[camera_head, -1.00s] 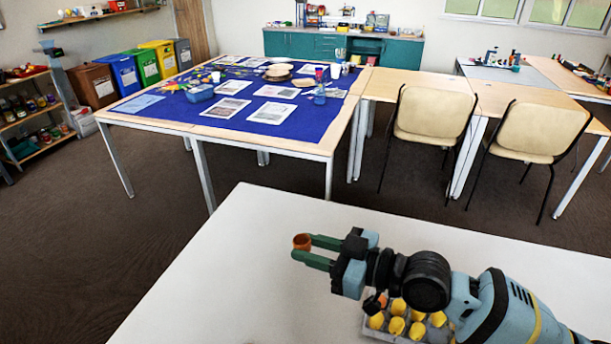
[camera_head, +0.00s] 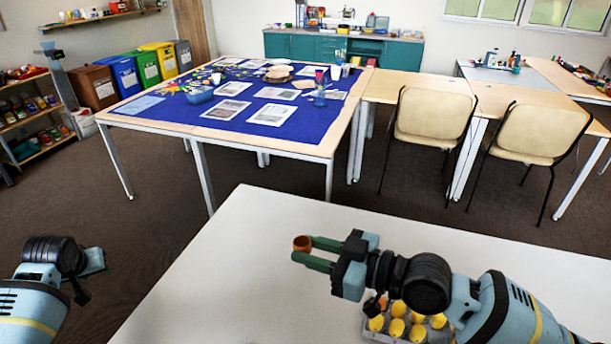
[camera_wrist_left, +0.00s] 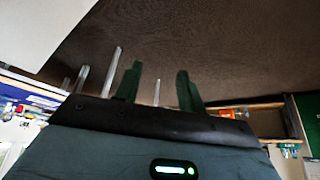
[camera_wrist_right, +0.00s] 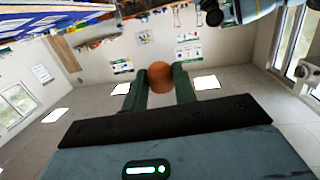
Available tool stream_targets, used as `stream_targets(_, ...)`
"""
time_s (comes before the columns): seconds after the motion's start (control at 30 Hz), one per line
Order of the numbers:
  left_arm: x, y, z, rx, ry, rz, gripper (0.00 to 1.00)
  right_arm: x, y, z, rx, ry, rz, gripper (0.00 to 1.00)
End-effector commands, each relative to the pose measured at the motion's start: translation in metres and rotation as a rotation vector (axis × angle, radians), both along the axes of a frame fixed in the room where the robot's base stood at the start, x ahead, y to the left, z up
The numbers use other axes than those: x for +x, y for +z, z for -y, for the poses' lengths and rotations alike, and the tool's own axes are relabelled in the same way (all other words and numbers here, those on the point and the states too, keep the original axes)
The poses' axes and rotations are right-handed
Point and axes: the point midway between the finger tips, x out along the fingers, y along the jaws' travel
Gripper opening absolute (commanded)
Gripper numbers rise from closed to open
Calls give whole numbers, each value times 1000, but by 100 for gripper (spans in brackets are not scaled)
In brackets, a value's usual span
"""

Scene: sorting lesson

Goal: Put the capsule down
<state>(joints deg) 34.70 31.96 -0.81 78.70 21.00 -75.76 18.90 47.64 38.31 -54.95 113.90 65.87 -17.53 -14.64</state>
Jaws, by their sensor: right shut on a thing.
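The capsule is a small orange-brown piece (camera_head: 302,243), round in outline. My right gripper (camera_head: 315,255) is shut on it and holds it at the fingertips, above the white table (camera_head: 230,265). In the right wrist view the capsule (camera_wrist_right: 160,84) sits between the two green fingers. My left gripper (camera_wrist_left: 158,85) is open and empty in the left wrist view, with its green fingers apart. In the head view the left arm shows at the lower left, off the white table's left edge; its fingers are not clear there.
A grey carton (camera_head: 378,334) with several yellow pieces stands on the white table, partly hidden under my right arm. The white table's left part is clear. A table with a blue cloth (camera_head: 275,132) and two chairs (camera_head: 432,118) stand beyond.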

Motion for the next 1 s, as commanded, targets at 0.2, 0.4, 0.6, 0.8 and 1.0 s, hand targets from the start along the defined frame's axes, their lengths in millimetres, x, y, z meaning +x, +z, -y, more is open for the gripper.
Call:
stream_targets(0.2,44,26,103,-13,-448,-53,40,0,0,0,0,0,0,15)
stream_targets(0.4,68,62,196,20,-899,-67,40,0,0,0,0,0,0,15)
stream_targets(0.6,75,108,285,103,-1388,-54,40,0,0,0,0,0,0,15)
stream_targets(0.8,66,157,363,227,-1881,-25,40,0,0,0,0,0,0,15)
stream_targets(1.0,43,204,425,384,-2367,4,40,0,0,0,0,0,0,15)
